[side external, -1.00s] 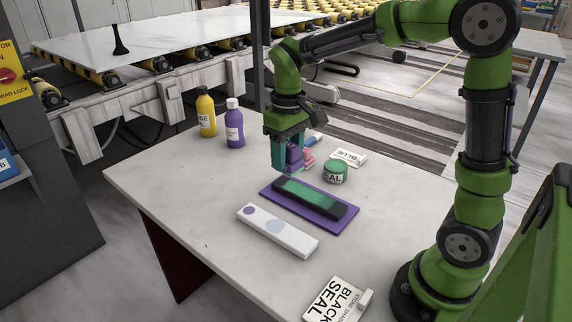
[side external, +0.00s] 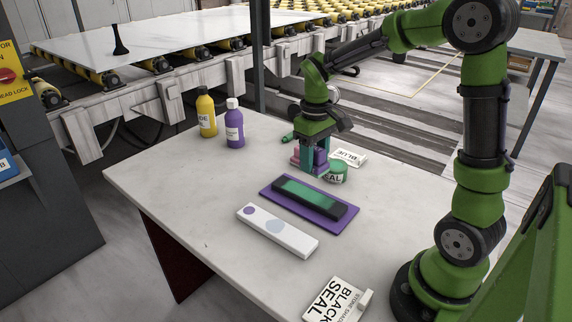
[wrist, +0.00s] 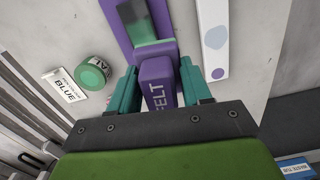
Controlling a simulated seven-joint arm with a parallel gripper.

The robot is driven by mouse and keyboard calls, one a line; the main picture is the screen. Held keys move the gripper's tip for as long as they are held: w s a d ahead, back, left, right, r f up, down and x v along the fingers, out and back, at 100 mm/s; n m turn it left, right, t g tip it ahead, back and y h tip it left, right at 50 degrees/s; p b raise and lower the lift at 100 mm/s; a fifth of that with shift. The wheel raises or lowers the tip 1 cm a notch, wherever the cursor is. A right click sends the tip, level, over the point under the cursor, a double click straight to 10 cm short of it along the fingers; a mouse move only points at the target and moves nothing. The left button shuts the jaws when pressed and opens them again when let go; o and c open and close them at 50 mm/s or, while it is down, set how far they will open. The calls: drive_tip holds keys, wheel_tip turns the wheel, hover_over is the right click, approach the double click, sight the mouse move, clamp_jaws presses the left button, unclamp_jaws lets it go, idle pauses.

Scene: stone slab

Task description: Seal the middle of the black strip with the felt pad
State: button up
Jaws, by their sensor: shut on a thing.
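My gripper (side external: 313,163) is shut on the purple felt pad (wrist: 157,82), whose block reads "FELT" between the teal fingers in the wrist view. The black strip (side external: 340,212) lies on a purple mat (side external: 347,223), with a green patch (side external: 300,192) over much of its top. The pad's underside is hidden.
A green-lidded seal jar (side external: 337,171) and a "BLUE" card (side external: 349,157) stand right of my gripper. A pink object (side external: 296,157) is partly hidden behind it. A spotted white bar (side external: 290,236), a "BLACK SEAL" box (side external: 338,300), and yellow (side external: 206,112) and purple (side external: 234,124) bottles are also on the slab.

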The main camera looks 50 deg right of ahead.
drive_tip(key=s+d+f, duration=0.2)
drive_tip(key=d+f, duration=0.1)
drive_tip(key=n, duration=0.1)
hover_over(323, 201)
drive_tip(key=shift+w+f, duration=0.2)
drive_tip(key=shift+f, duration=2.85)
drive_tip(key=shift+f, duration=1)
drive_tip(key=shift+w, duration=0.1)
drive_tip(key=shift+w, duration=0.3)
drive_tip(key=shift+s+f, duration=0.3)
drive_tip(key=shift+s, duration=0.3)
drive_tip(key=shift+w+r, duration=0.2)
drive_tip(key=shift+r, duration=2.95)
